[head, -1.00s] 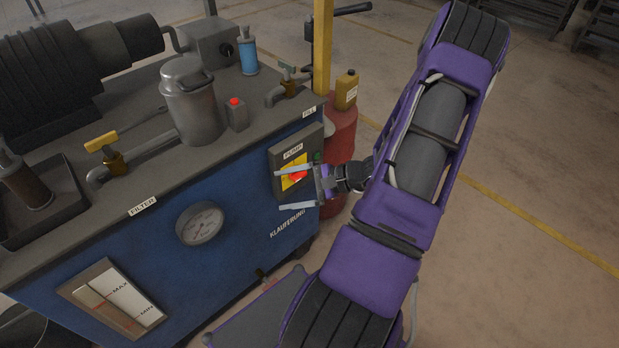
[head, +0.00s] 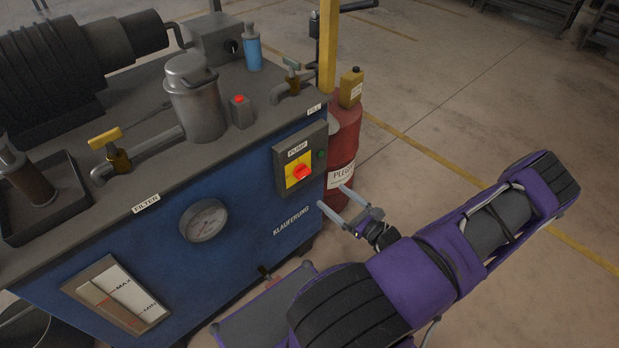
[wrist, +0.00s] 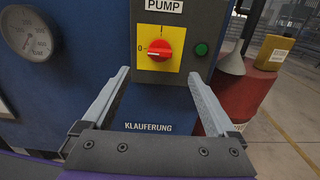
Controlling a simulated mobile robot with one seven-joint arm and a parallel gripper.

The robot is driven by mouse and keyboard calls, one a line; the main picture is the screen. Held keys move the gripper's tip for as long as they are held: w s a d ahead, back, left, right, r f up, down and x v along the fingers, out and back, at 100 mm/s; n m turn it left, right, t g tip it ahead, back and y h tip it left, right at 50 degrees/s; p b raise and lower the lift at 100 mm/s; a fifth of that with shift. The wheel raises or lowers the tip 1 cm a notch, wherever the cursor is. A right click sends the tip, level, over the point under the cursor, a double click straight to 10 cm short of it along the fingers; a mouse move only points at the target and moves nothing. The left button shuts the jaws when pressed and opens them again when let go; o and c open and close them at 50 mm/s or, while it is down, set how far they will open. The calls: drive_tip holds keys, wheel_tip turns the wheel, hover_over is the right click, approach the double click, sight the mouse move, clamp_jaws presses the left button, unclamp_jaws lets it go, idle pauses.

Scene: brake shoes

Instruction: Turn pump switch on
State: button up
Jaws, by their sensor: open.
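The pump switch is a red rotary knob (head: 301,172) on a yellow plate, in a grey box (head: 279,165) labelled PUMP on the front of the blue machine. In the wrist view the red knob (wrist: 160,49) shows near the top middle, its white mark pointing left towards the 0. A dark green lamp (wrist: 201,49) is to its right. My gripper (head: 333,198) is open and empty, below and to the right of the box, clear of the knob. In the wrist view my two fingers (wrist: 157,88) stand apart with the knob beyond and above their tips.
A red drum (head: 345,150) with a yellow can (head: 351,88) on it stands right of the machine. A gauge (head: 204,220) and a level window (head: 117,295) are on the machine's front. The floor to the right is open.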

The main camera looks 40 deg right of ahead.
sight(306, 175)
drive_tip(key=w, duration=1.1)
drive_tip(key=shift+a+b, duration=0.35)
drive_tip(key=shift+a, duration=0.05)
drive_tip(key=c, duration=1.4)
drive_tip(key=shift+o, duration=0.2)
